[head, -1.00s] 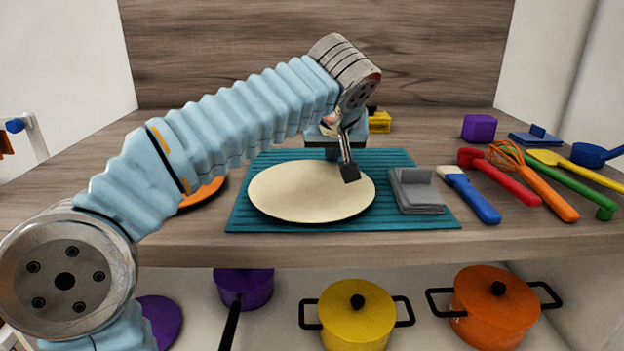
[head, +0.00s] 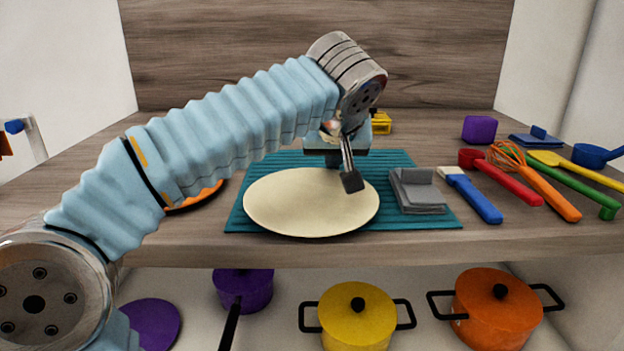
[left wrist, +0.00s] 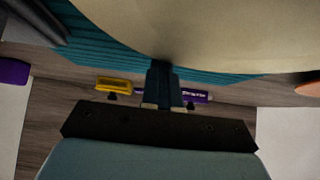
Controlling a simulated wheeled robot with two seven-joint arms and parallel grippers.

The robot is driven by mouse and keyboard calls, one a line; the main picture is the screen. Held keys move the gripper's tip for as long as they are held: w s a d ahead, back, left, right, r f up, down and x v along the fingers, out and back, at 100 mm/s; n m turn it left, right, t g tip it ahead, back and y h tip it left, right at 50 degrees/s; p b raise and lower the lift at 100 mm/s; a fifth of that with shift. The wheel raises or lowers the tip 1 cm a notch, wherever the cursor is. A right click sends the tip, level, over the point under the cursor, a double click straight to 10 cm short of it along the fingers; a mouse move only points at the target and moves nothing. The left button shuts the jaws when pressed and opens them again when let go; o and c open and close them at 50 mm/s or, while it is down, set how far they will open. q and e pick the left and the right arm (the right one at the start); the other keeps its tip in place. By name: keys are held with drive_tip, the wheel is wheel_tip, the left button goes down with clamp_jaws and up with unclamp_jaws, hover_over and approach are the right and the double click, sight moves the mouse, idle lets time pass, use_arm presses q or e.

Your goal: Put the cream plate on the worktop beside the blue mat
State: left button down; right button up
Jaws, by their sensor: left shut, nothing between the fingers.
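The cream plate (head: 310,203) lies over the front left part of the ribbed blue mat (head: 395,160) on the worktop (head: 560,232). Its front rim reaches slightly past the mat's front edge. I cannot tell whether it rests flat or is slightly raised. My left gripper (head: 352,181) is shut, with its dark fingertip at the plate's right rear rim in the head view; nothing is gripped. In the left wrist view the plate (left wrist: 220,30) fills the top, and the shut fingers (left wrist: 163,70) end at its rim. My right gripper is not in view.
A folded grey cloth (head: 416,190) lies on the mat's right. A blue brush (head: 472,198) and several utensils lie further right. An orange plate (head: 198,198) is left of the mat, partly hidden by my arm. Pots stand on the shelf below.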

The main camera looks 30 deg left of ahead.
sight(334, 176)
use_arm(q)
drive_tip(key=shift+s+d+f+b, duration=0.15)
drive_tip(key=shift+s+d, duration=0.2)
drive_tip(key=shift+s, duration=0.3)
drive_tip(key=shift+s+d+r+b, duration=0.15)
drive_tip(key=shift+s+d, duration=0.25)
drive_tip(key=shift+s, duration=0.2)
drive_tip(key=shift+s+d+f+b, duration=0.15)
drive_tip(key=shift+s+d, duration=0.2)
drive_tip(key=shift+s, duration=0.3)
drive_tip(key=shift+w+a, duration=0.1)
drive_tip(key=shift+w, duration=0.05)
drive_tip(key=shift+w+a, duration=0.15)
drive_tip(key=shift+w, duration=0.1)
wheel_tip(334, 176, up, 5)
drive_tip(key=p, duration=0.5)
drive_tip(key=shift+r, duration=0.2)
